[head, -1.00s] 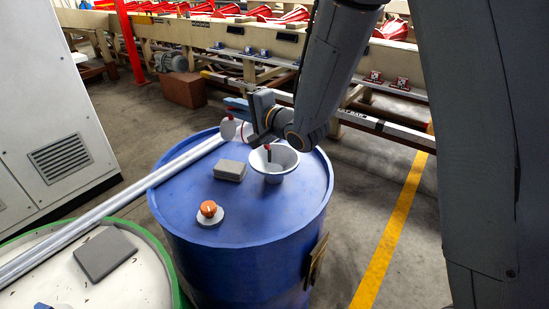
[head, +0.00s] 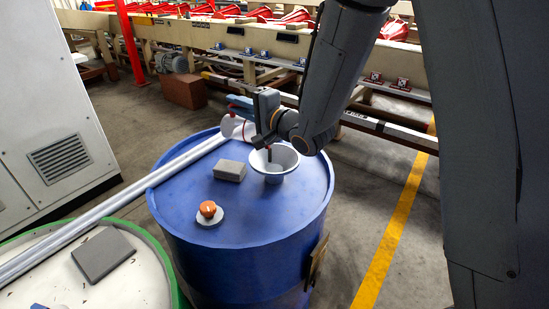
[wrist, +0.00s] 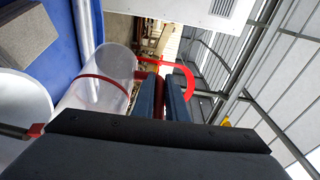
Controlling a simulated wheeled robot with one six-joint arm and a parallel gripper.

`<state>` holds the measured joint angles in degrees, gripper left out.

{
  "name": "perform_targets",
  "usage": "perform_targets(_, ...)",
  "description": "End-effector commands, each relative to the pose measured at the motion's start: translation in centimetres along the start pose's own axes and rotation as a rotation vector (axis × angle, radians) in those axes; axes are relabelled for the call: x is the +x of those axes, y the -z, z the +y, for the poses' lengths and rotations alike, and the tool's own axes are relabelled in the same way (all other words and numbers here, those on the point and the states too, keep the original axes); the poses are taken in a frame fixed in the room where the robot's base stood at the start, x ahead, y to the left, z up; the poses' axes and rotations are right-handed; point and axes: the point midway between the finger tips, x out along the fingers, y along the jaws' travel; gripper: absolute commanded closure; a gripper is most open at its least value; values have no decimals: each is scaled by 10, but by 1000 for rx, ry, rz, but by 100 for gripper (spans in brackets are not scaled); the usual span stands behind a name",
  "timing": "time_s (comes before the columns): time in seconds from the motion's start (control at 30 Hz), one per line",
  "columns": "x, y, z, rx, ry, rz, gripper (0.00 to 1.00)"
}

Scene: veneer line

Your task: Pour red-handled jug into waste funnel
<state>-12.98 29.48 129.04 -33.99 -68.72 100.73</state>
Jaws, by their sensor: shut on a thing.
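The jug is a clear-white cylinder with a red band and red handle. In the head view the jug (head: 231,127) is above the far part of the blue drum, left of and behind the funnel. My gripper (head: 243,108) is shut on its handle; the wrist view shows the blue fingers (wrist: 168,95) around the red handle (wrist: 187,76) and the jug body (wrist: 108,68) beside them. The white waste funnel (head: 275,162) stands on the drum lid, also at the wrist view's left edge (wrist: 20,112). The jug's exact tilt and contents are unclear; no stream shows.
The blue drum (head: 240,215) carries a grey block (head: 230,170) and an orange-topped knob (head: 208,210). A pale pipe (head: 110,205) runs left over a green-rimmed drum (head: 130,290). A conveyor frame (head: 210,35) stands behind. A thin dark red-ended rod (head: 269,155) shows before the funnel.

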Motion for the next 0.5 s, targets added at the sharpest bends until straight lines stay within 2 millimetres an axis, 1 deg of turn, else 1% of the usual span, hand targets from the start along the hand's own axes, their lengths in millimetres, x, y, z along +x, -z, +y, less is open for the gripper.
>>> perform_targets(0.5,-4,2,-4,15,37,-1,100)
